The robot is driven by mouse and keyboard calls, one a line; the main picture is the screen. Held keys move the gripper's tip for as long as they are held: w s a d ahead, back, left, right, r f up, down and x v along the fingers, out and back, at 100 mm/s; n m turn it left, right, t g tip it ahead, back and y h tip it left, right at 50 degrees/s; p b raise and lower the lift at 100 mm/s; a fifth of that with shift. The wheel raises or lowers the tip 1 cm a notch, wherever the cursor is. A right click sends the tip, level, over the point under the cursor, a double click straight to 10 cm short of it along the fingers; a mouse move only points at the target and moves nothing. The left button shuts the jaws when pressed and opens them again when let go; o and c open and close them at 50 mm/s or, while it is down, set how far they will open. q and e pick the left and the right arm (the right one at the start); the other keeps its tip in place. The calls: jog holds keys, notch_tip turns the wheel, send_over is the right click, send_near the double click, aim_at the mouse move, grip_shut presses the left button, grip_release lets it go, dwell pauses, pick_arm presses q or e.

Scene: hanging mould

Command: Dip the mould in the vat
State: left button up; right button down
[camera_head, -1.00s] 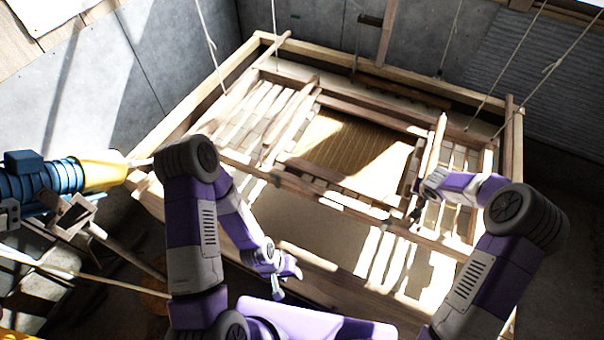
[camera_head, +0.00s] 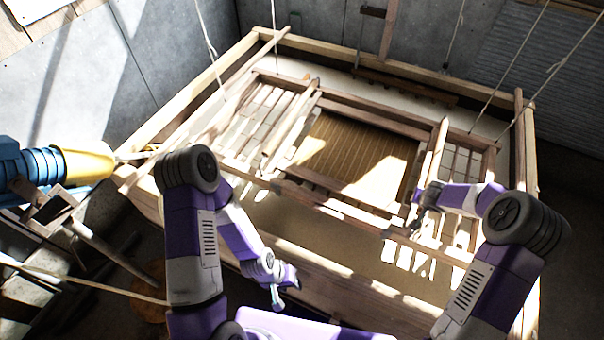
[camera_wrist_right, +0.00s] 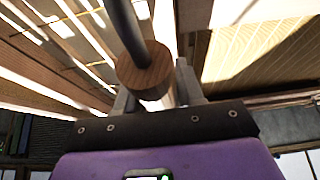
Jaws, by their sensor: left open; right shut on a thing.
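The mould (camera_head: 345,148) is a wooden frame with a ribbed tan screen in its middle and slatted parts at both sides. It hangs on ropes inside the large wooden vat (camera_head: 400,72), over the pale contents (camera_head: 310,225). Whether the screen touches the contents I cannot tell. My right gripper (camera_head: 415,222) is at the mould's front right. In the right wrist view its fingers (camera_wrist_right: 153,92) are shut on a handle, a round wooden end (camera_wrist_right: 143,72) with a dark curved bar. My left gripper (camera_head: 277,296) is open and empty, in front of the mould near the vat's front side.
Ropes (camera_head: 504,70) run up from the frame on both sides. A blue and yellow tool-like object (camera_head: 80,163) and wooden poles (camera_head: 85,235) lie at the left, close to my left arm. Grey walls (camera_head: 165,45) stand behind the vat.

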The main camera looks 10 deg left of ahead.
notch_tip(320, 180, down, 13)
jog(key=b, duration=1.2)
jog(key=shift+r+t+b, duration=0.15)
jog(key=shift+t+b, duration=0.15)
jog(key=shift+s, duration=0.1)
